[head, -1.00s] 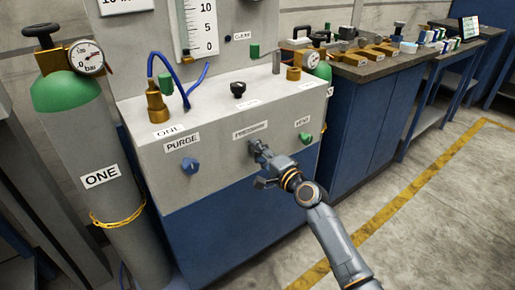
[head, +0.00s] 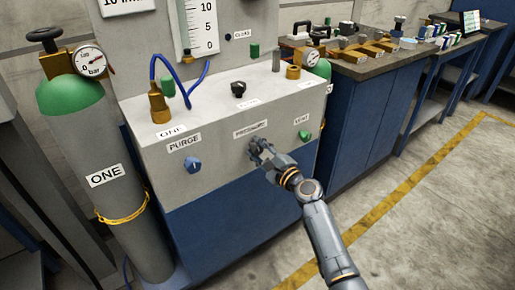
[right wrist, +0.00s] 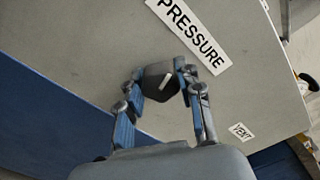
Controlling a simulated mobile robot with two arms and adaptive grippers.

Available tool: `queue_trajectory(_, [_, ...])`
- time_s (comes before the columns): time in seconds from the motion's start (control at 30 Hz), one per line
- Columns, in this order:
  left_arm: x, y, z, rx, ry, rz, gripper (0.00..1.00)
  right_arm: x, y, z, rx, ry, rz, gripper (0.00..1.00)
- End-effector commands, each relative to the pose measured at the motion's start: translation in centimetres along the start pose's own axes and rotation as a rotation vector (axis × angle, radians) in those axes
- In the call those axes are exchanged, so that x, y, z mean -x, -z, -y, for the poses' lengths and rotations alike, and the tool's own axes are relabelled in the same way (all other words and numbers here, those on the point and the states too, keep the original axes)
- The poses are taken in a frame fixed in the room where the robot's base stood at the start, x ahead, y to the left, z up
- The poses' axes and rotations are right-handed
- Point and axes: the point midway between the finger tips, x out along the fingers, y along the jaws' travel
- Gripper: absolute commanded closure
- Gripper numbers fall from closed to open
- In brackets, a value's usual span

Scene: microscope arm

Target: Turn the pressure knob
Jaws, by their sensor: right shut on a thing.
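The pressure knob (right wrist: 160,82) is a dark knob with a white pointer line, on the grey front panel below the PRESSURE label (right wrist: 190,33). In the right wrist view it sits between the fingertips of my right gripper (right wrist: 158,85), which is shut on it. The white line slants in that view. In the head view my right gripper (head: 258,148) reaches the panel under the PRESSURE label and hides the knob. My left gripper is not in view.
A blue purge knob (head: 194,164) is to the left and a green vent knob (head: 304,135) to the right. A gas cylinder (head: 112,165) marked ONE stands at the left. A workbench (head: 375,65) with several items runs along the right.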

Motion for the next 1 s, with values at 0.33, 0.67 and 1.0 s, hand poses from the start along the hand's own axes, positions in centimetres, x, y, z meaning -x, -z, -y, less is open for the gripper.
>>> queue_trajectory(0.33, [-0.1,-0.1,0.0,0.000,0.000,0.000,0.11,0.0,0.1,-0.2,-0.009,-0.002,-0.002,0.96])
queue_trajectory(0.67, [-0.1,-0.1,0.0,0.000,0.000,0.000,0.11,0.0,0.1,-0.1,-0.007,-0.001,-0.001,0.41])
queue_trajectory(1.0, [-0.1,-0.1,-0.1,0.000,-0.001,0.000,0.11,1.1,0.1,-0.1,-0.006,0.000,0.000,0.41])
